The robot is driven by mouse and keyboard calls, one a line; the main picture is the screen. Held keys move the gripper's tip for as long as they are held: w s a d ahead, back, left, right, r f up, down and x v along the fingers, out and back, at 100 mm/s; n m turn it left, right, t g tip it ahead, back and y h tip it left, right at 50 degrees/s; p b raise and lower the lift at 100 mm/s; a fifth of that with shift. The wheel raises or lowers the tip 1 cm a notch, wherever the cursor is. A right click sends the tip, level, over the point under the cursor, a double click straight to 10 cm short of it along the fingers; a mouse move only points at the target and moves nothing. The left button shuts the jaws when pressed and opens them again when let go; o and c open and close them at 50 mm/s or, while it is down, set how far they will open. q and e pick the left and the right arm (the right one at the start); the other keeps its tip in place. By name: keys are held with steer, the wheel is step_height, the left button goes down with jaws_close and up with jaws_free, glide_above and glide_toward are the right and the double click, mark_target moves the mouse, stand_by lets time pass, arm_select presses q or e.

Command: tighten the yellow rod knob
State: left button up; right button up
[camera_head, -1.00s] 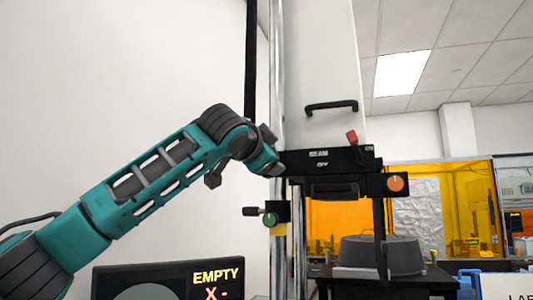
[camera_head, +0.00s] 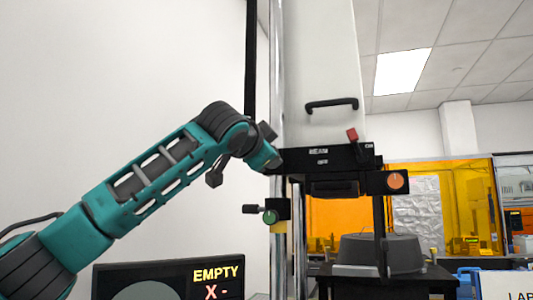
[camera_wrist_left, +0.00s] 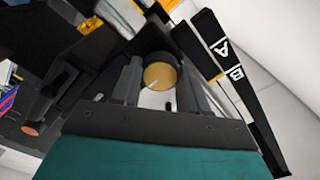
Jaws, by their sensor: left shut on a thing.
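The yellow rod knob (camera_wrist_left: 160,76) shows in the left wrist view as a yellow round face with a pale mark, between my left gripper's fingers. My left gripper (camera_wrist_left: 160,90) is shut on it. In the head view my left gripper (camera_head: 274,163) reaches the chrome rod at the left end of the black beam unit, and the knob is hidden there. My right gripper is in neither view.
Below my gripper, a green knob (camera_head: 270,217) sits on the chrome rod (camera_head: 277,90). A screen (camera_head: 170,280) reading "EMPTY" stands lower left.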

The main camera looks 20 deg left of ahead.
arm_select(q)
steer(key=shift+a+r+n, duration=0.1)
steer(key=shift+n, duration=8.2)
steer(key=o, duration=1.1)
steer(key=shift+c, duration=0.2)
steer(key=s+b, duration=0.4)
steer(key=s, duration=0.9)
steer(key=shift+a, duration=0.2)
steer(key=shift+w, duration=0.1)
